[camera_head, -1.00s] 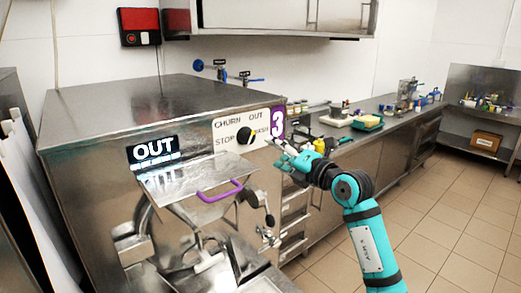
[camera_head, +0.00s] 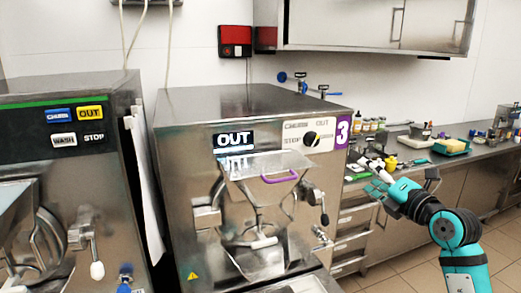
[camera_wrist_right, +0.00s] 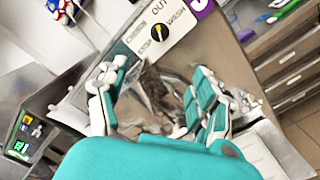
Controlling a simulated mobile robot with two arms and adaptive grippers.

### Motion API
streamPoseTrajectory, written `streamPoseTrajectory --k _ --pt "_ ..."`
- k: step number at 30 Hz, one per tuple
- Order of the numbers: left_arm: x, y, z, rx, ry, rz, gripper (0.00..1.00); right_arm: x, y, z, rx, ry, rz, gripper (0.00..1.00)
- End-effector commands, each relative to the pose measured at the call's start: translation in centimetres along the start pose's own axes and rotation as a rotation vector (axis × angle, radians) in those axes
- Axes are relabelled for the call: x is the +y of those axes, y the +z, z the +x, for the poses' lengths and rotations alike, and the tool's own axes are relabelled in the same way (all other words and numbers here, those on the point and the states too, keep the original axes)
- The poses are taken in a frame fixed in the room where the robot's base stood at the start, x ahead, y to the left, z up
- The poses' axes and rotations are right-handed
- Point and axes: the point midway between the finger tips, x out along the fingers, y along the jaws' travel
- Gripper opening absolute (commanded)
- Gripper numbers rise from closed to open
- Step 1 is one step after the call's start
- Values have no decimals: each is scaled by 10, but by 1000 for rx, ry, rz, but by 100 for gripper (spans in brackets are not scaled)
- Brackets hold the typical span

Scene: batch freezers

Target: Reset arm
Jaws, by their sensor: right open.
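My right arm comes in from the lower right in the head view. Its teal gripper (camera_head: 376,178) is open and empty, in front of the right side of freezer 3 (camera_head: 255,107) and the counter behind. In the right wrist view the open fingers (camera_wrist_right: 162,100) spread apart with nothing between them. My left gripper is not in view.
A second freezer (camera_head: 75,190) with a CHURN, OUT, WASH and STOP panel stands at the left. A steel cabinet (camera_head: 375,22) hangs above. Tiled floor shows at lower right.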

Motion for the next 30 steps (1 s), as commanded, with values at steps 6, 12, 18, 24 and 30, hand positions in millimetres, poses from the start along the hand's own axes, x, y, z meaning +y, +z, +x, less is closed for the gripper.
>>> streamPoseTrajectory --k 6,12,18,24,30 --pt "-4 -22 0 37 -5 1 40 -20 -21 8 50 12 67 67" --pt "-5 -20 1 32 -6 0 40 -48 -50 17 108 29 171 67" --pt "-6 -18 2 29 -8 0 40 -97 -93 24 166 43 360 67" --pt "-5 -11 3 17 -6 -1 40 -180 -151 20 165 18 663 67" --pt "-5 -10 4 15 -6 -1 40 -307 -225 -17 27 -114 1047 67"
